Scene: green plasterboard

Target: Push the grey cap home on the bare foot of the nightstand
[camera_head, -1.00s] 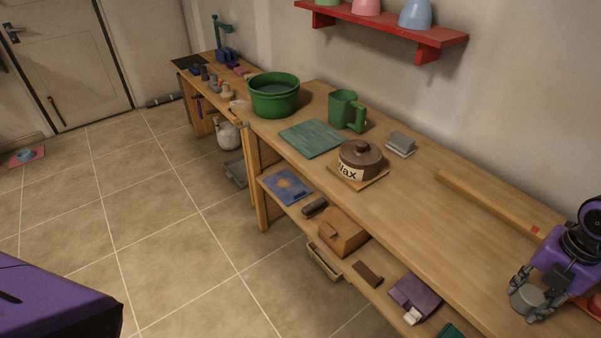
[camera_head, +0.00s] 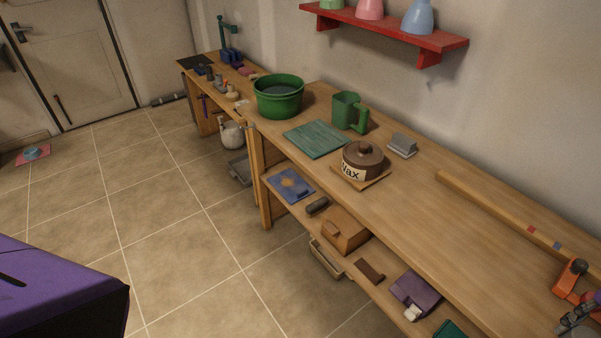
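My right gripper (camera_head: 578,322) is at the bottom right corner, mostly cut off by the picture edge. A small part of the grey cap (camera_head: 587,333) shows at its fingers, and the gripper appears shut on it. The cap's lower part is out of the picture. My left gripper is not in view. The nightstand and its bare foot cannot be made out in this view.
An orange clamp-like tool (camera_head: 571,277) stands on the workbench (camera_head: 440,235) close to my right gripper. A long wooden bar (camera_head: 490,207) lies along the wall side. The wax pot (camera_head: 362,160), green jug (camera_head: 347,111) and green tub (camera_head: 278,97) stand farther back. Tiled floor at left is open.

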